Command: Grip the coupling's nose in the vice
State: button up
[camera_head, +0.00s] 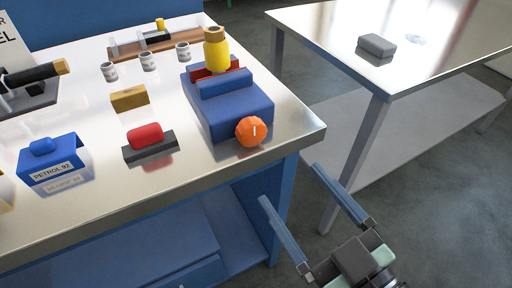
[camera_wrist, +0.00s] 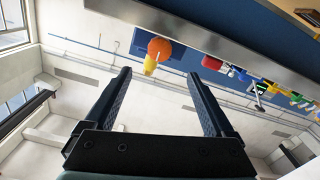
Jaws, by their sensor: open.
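The vice (camera_head: 235,103) is a blue block on the steel bench, with red jaws (camera_head: 203,74) at its back and an orange knob (camera_head: 252,131) on its front. The coupling (camera_head: 216,53), yellow with a brass-coloured top, stands upright at the red jaws. Its lower end is hidden, so I cannot tell how tightly the jaws hold it. My gripper (camera_head: 291,183) is open and empty, off the bench's front right corner, apart from the vice. In the wrist view the orange knob (camera_wrist: 160,48) and the yellow coupling (camera_wrist: 150,66) show beyond my open fingers (camera_wrist: 160,76).
A red piece on a dark block (camera_head: 150,152), a brass block (camera_head: 130,98), a blue PETROL 92 holder (camera_head: 48,172) and several small cans (camera_head: 148,61) stand on the bench. A second table (camera_head: 440,50) bears a grey block (camera_head: 376,45). Floor shows between the tables.

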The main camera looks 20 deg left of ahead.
aim_at(254, 135)
jog(key=x, duration=1.2)
jog(key=c, duration=1.4)
